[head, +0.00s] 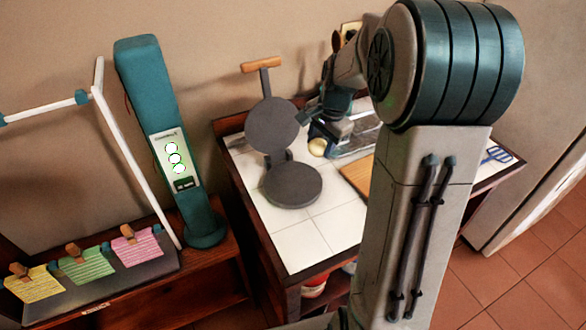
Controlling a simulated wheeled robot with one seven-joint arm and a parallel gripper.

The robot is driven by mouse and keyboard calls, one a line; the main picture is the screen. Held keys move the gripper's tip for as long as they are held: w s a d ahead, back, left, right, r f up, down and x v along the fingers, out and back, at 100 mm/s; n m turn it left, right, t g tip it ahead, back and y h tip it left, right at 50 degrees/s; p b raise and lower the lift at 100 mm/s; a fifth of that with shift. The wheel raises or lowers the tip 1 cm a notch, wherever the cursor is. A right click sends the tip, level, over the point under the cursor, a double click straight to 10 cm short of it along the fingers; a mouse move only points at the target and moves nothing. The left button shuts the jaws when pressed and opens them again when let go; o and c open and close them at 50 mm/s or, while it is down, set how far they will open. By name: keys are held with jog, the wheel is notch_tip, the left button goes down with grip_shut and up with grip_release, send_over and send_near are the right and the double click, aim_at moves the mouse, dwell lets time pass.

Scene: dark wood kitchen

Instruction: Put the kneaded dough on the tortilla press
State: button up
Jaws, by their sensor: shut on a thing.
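The tortilla press (291,186) stands open on the white tiled counter. Its round dark lower plate lies flat and looks empty. Its upper plate is raised behind, with a wooden handle on top. My gripper (318,142) is to the right of the raised plate, above the counter. It is shut on the kneaded dough (318,148), a small pale ball. The dough is up and to the right of the lower plate in the picture, apart from it. The fingertips are small here and partly hidden.
A wooden board (357,175) lies on the counter, partly hidden by my arm. A blue-handled tool (496,155) lies at the counter's right end.

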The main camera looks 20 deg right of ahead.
aim_at(296, 157)
jog(key=a+f, duration=0.1)
jog(key=a, duration=0.1)
jog(key=a+f, duration=0.1)
jog(key=a, duration=0.1)
jog(key=a+f, duration=0.2)
jog(key=shift+s+a+p, duration=0.2)
jog(key=shift+p, duration=0.2)
jog(key=shift+s+d+p+x, duration=0.1)
jog(key=shift+s+p+x, duration=0.05)
jog(key=shift+x, duration=0.85)
jog(key=shift+s+d+p+x, duration=0.1)
jog(key=shift+s+p+x, duration=0.1)
jog(key=shift+x, duration=0.8)
jog(key=shift+f, duration=0.1)
jog(key=shift+f, duration=0.15)
jog(key=o, duration=1)
